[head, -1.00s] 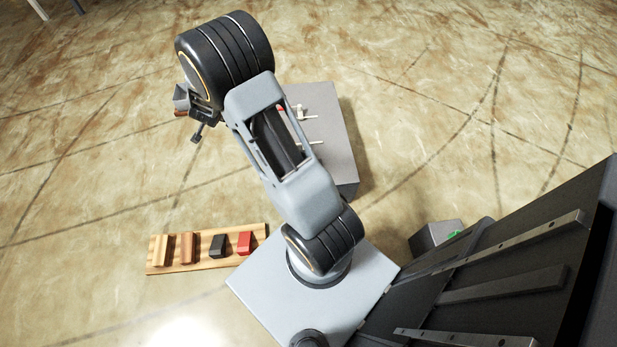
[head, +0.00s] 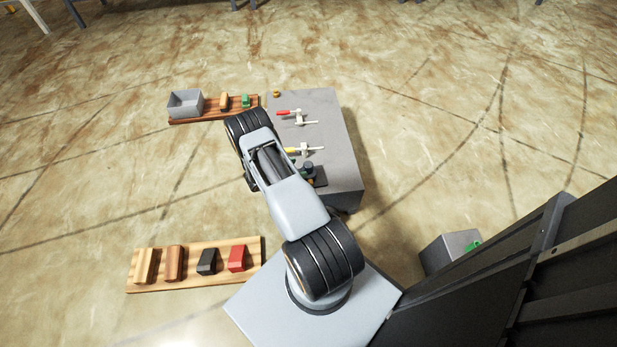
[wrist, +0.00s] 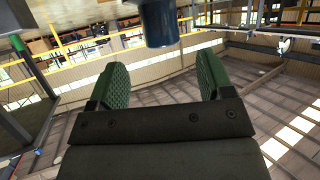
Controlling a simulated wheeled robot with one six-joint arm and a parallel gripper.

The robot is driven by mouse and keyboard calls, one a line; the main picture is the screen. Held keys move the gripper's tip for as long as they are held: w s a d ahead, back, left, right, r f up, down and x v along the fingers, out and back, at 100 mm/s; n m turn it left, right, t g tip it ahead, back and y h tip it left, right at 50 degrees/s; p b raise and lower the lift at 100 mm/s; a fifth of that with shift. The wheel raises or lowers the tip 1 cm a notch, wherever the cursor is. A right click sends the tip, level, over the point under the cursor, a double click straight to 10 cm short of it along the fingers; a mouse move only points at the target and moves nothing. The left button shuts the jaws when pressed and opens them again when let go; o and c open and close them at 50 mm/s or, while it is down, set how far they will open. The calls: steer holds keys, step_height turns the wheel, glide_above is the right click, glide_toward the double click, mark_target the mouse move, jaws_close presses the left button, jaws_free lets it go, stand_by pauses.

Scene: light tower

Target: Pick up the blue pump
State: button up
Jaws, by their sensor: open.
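A dark blue cylinder (wrist: 158,22), likely the blue pump, shows at the top of the wrist view, cut off by the frame edge. My gripper (wrist: 161,68) is open, its two green pads apart. The cylinder lies beyond the fingertips, roughly in line with the gap, and nothing is between the pads. In the head view a small dark item (head: 308,172) sits on the grey block beside my arm; I cannot tell if it is the pump. My gripper is hidden behind my arm there.
The grey block (head: 341,150) carries a red-handled clamp (head: 297,117) and a yellow-handled clamp (head: 302,151). A wooden board with a grey bin (head: 185,103) lies at the back. A board (head: 192,277) with several blocks lies front left. Open floor lies to the left.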

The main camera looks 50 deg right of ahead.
mark_target(312, 164)
steer(key=shift+b+x, duration=1.15)
steer(key=shift+x, duration=2.95)
steer(key=shift+w, duration=0.1)
jaws_close()
